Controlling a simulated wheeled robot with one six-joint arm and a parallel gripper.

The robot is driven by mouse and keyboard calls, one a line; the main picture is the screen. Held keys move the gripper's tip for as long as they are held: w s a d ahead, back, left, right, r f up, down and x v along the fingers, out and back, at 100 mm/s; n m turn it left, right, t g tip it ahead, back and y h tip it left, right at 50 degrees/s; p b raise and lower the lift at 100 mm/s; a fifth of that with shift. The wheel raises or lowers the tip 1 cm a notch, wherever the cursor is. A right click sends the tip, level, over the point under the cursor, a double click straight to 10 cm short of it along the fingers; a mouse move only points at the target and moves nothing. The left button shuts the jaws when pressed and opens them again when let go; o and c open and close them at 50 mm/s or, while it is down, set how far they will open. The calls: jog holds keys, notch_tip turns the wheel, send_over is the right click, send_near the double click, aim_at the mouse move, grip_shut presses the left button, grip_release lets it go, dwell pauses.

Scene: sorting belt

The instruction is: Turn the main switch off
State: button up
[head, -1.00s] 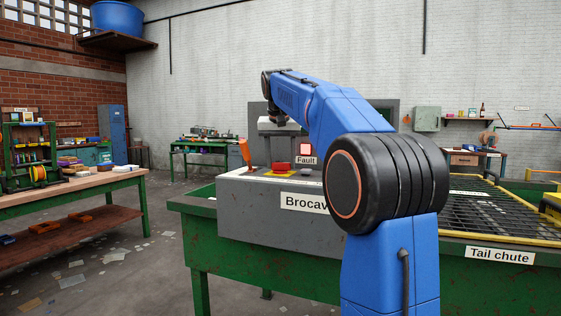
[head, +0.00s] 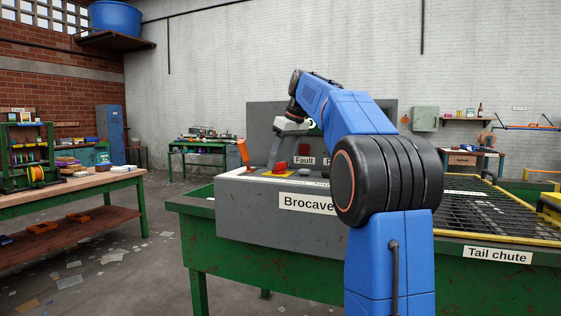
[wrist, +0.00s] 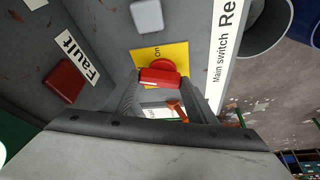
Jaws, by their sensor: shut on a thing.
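The main switch is a red knob (wrist: 160,78) on a yellow plate (wrist: 176,52) marked "On". The sign beside it in the wrist view reads "Main switch" (wrist: 219,58). My gripper (wrist: 160,88) is shut on the red knob, with a finger on either side of it. In the head view the knob (head: 279,168) sits on top of the grey console (head: 250,205), and my gripper (head: 276,156) reaches down to it at a tilt. The knob's exact turn angle is hard to tell.
A square red lamp (wrist: 64,81) beside the "Fault" sign (wrist: 82,54) looks unlit. A pale square button (wrist: 147,15) lies beyond the knob. An orange lever (head: 243,152) stands left of the knob. The mesh belt (head: 470,205) is to the right.

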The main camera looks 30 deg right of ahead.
jog(key=shift+d+n+g+y, duration=0.1)
jog(key=shift+n+g+y, duration=0.4)
jog(key=shift+n, duration=1.3)
jog(key=shift+w, duration=0.1)
jog(key=o, duration=1.1)
jog(key=shift+c, duration=0.2)
